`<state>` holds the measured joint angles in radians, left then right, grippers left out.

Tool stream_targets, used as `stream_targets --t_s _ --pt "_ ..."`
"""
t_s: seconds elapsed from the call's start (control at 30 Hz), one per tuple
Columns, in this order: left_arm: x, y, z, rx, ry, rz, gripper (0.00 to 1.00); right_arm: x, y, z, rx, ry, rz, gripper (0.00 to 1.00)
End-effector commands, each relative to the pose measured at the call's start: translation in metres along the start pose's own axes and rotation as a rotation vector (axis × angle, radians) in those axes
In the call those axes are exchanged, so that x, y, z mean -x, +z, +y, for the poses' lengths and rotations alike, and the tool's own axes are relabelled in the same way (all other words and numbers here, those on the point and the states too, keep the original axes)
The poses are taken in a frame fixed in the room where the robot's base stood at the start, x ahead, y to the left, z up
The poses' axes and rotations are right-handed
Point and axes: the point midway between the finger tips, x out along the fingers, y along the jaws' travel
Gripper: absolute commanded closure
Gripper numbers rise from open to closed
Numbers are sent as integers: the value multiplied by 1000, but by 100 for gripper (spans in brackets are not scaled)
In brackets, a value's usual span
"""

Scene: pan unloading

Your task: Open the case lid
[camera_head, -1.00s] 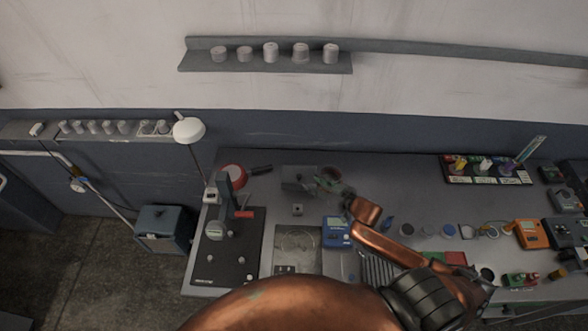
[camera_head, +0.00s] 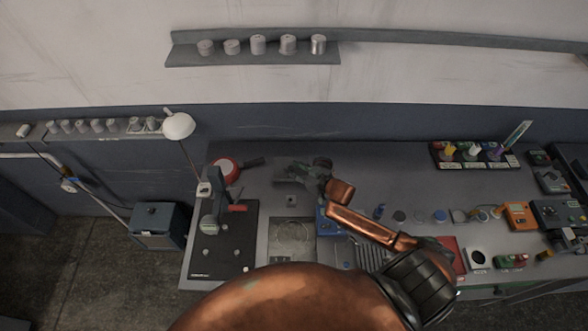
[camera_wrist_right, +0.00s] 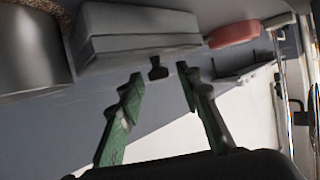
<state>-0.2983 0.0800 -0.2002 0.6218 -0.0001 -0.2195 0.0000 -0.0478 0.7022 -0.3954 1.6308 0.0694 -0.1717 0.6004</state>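The case is a grey box (camera_wrist_right: 140,38) with a lid seam and a small dark tab (camera_wrist_right: 158,68) on its near side, in the right wrist view. The tab shows between the fingertips, with nothing gripped; contact cannot be told. The lid looks shut. My left gripper is not in view.
A red pan (camera_head: 224,169) stands left of the case. A cylindrical container with grainy brown contents (camera_wrist_right: 30,40) is beside the case in the wrist view. A lamp (camera_head: 179,126) and a black stand (camera_head: 222,245) are at left.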

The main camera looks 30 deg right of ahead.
Motion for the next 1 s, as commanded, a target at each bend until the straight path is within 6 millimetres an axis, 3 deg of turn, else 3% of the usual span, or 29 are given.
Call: stream_targets --t_s 0.43,1.0 --pt "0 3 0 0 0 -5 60 0 0 0 0 0 0 100" --pt "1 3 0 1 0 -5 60 -2 -3 0 -4 -5 -5 100"
